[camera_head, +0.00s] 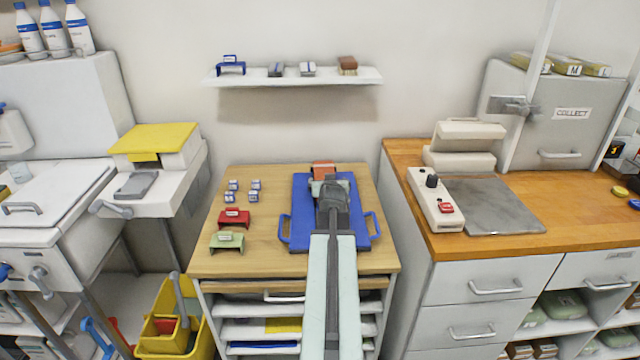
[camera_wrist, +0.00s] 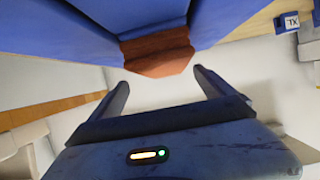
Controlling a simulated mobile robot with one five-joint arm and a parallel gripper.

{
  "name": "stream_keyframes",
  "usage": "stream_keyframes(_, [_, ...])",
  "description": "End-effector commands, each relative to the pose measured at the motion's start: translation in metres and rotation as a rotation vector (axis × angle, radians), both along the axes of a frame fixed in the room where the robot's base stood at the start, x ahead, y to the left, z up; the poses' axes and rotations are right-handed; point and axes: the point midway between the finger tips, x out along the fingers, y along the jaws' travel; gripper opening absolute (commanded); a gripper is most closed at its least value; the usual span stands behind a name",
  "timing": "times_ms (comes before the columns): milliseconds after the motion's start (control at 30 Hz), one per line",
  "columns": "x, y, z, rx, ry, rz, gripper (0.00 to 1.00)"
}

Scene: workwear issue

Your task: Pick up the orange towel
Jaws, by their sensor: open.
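The orange towel (camera_head: 323,169) is a small folded orange piece at the far end of the blue tray (camera_head: 301,222), partly hidden behind my arm. In the wrist view the towel (camera_wrist: 158,53) shows beyond the fingertips, roughly centred between them, with the blue tray (camera_wrist: 75,35) around it. My gripper (camera_head: 328,188) reaches over the tray from the front. In the wrist view my gripper (camera_wrist: 163,83) has its two fingers spread with nothing between them. The towel looks apart from the fingers.
The tray lies on a wooden-topped cabinet (camera_head: 270,262). A red bracket (camera_head: 234,218), a green bracket (camera_head: 227,242) and several small labelled blocks (camera_head: 233,185) stand left of it. A wall shelf (camera_head: 295,79) hangs behind. A wooden counter (camera_head: 480,248) lies right, across a gap.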

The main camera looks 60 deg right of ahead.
Motion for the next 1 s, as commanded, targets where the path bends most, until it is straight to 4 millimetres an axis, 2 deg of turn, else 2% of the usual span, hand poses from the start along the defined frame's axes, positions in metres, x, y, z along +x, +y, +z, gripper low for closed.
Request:
stream_keyframes(100, [0.015, -0.011, -0.008, 0.000, 0.000, 0.008, 0.93])
stream_keyframes(333, [0.025, -0.017, -0.010, -0.001, 0.001, 0.013, 0.93])
stream_keyframes(600, [0.050, -0.050, -0.024, 0.000, 0.000, 0.014, 0.93])
stream_keyframes(800, [0.050, -0.049, -0.022, 0.000, 0.000, 0.014, 0.93])
stream_keyframes(867, [0.050, -0.049, -0.022, 0.000, 0.000, 0.015, 0.79])
stream_keyframes(1000, [0.051, -0.049, -0.022, 0.000, 0.000, 0.015, 0.40])
